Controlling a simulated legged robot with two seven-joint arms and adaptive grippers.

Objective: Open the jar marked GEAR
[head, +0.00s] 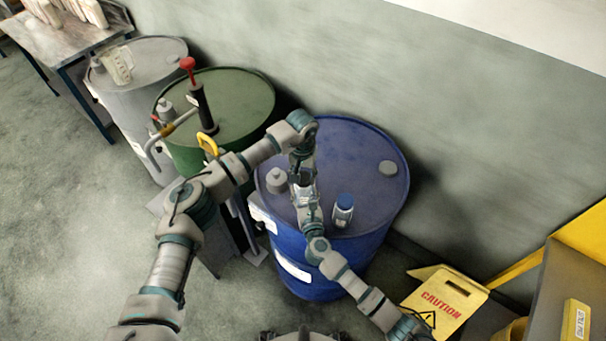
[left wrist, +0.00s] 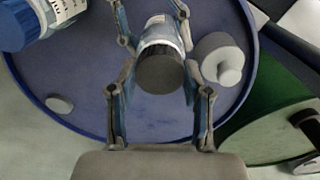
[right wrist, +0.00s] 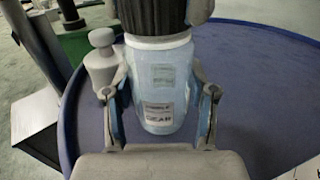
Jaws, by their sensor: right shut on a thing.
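The jar marked GEAR (right wrist: 163,85) is a pale blue-white bottle with a dark ribbed cap (left wrist: 160,72), upright over the blue drum. My right gripper (right wrist: 162,125) is shut on its body from both sides, with the label facing the right wrist camera. My left gripper (left wrist: 158,95) is open above the jar, its fingers on either side of the cap and apart from it. In the head view the jar (head: 303,193) is largely hidden between my two grippers.
A second jar with a blue cap (head: 343,207) stands on the blue drum (head: 340,150) close to the right gripper. A green drum (head: 240,95) with a hand pump (head: 203,105) stands to the left. A yellow caution sign (head: 445,298) is at right.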

